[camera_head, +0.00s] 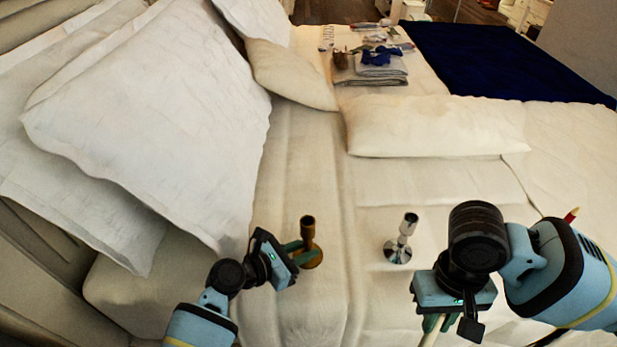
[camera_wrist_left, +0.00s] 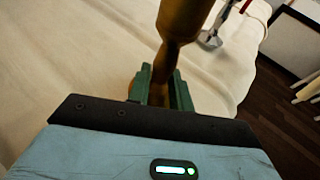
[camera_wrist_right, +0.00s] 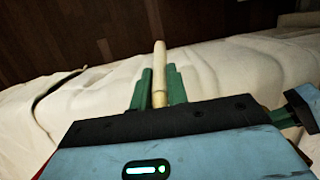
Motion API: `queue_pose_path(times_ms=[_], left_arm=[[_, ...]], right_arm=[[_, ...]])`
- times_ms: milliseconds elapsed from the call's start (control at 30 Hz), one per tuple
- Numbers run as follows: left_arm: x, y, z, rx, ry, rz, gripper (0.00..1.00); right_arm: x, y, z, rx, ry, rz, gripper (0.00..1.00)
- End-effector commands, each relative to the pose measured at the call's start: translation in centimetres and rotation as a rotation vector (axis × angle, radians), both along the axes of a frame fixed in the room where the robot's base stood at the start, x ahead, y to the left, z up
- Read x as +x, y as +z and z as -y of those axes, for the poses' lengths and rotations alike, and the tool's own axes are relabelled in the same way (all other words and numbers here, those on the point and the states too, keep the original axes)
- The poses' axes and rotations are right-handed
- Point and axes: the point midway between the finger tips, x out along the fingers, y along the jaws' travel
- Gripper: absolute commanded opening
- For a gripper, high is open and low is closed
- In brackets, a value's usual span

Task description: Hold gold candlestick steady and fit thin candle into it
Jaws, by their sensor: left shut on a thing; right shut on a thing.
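The gold candlestick (camera_head: 308,228) stands upright on the bed, its cup open and empty at the top. My left gripper (camera_head: 297,251) is shut on its stem from the left; in the left wrist view the candlestick (camera_wrist_left: 184,22) rises between the green fingers (camera_wrist_left: 160,88). My right gripper (camera_head: 435,322) is to the right, near the lower edge of the head view. In the right wrist view its fingers (camera_wrist_right: 159,88) are shut on a thin cream candle (camera_wrist_right: 160,60), which sticks out past the fingertips. The candle is well apart from the candlestick.
A silver candlestick (camera_head: 398,248) stands between my two grippers. A red-tipped stick (camera_head: 571,214) shows behind my right arm. Large pillows (camera_head: 150,120) lie at left, and a long pillow (camera_head: 430,125) lies behind. Folded cloths (camera_head: 372,70) are at the back. The sheet around the candlesticks is clear.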

Motion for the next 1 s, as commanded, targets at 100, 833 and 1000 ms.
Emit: queue_pose_path(times_ms=[100,833,1000], left_arm=[[0.0,0.0,0.0,0.001,-0.001,-0.001,0.08],[0.0,-0.1,0.0,0.002,0.000,-0.002,0.08],[-0.1,-0.2,0.0,0.002,0.000,-0.002,0.08]], right_arm=[[2.0,0.6,-1.2,0.003,0.013,0.015,0.00],[19.2,16.4,-18.3,0.025,0.284,0.179,0.00],[19.9,19.0,-20.6,0.032,0.322,0.197,0.00]])
